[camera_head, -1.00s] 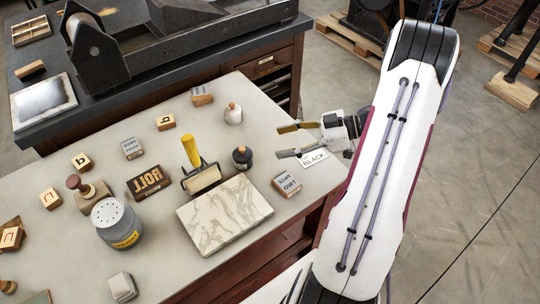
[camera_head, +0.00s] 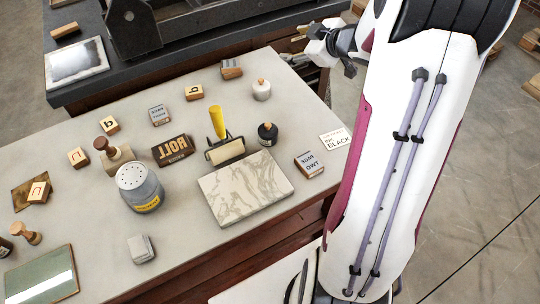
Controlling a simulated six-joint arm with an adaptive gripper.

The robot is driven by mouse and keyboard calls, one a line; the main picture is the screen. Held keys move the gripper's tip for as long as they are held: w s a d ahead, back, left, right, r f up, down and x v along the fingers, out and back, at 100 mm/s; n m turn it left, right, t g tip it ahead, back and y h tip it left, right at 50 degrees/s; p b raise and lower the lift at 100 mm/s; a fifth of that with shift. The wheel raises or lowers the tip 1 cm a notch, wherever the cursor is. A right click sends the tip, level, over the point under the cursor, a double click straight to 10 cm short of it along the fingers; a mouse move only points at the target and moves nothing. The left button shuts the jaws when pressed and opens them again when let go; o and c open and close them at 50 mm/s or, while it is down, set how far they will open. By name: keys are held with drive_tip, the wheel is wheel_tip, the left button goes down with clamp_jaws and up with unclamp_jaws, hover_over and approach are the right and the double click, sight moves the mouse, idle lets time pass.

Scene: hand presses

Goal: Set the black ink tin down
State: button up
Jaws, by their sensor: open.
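I cannot pick out a black ink tin for sure in the head view. A white card reading BLACK (camera_head: 334,141) lies at the table's right edge, with nothing standing on it. A small dark round container with a light knob (camera_head: 268,134) stands left of the card, behind the marble slab (camera_head: 245,190). My gripper (camera_head: 294,49) is up near the far right corner of the table, beyond the card and apart from it. Its jaws are open, and I see nothing between them. My forearm covers the floor right of the table.
A roller with a yellow handle (camera_head: 217,124) stands behind the slab. A grey shaker (camera_head: 139,186) and several letter blocks are spread to the left. A type block (camera_head: 309,165) lies near the card. The press bench (camera_head: 190,62) stands behind.

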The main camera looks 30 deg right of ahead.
drive_tip(key=s+a+r+m+g+h, duration=0.2)
drive_tip(key=s+a+r+m+h, duration=0.4)
drive_tip(key=s+r, duration=0.4)
drive_tip(key=s+a+f+g+y, duration=0.2)
drive_tip(key=s+a, duration=0.8)
drive_tip(key=s, duration=0.1)
drive_tip(key=s+a+f+m+g+y, duration=0.1)
drive_tip(key=s+a+f+g+y, duration=0.1)
drive_tip(key=s+a, duration=0.8)
drive_tip(key=shift+s+f+m+y, duration=0.35)
drive_tip(key=shift+s+y, duration=0.15)
drive_tip(key=shift+y, duration=0.3)
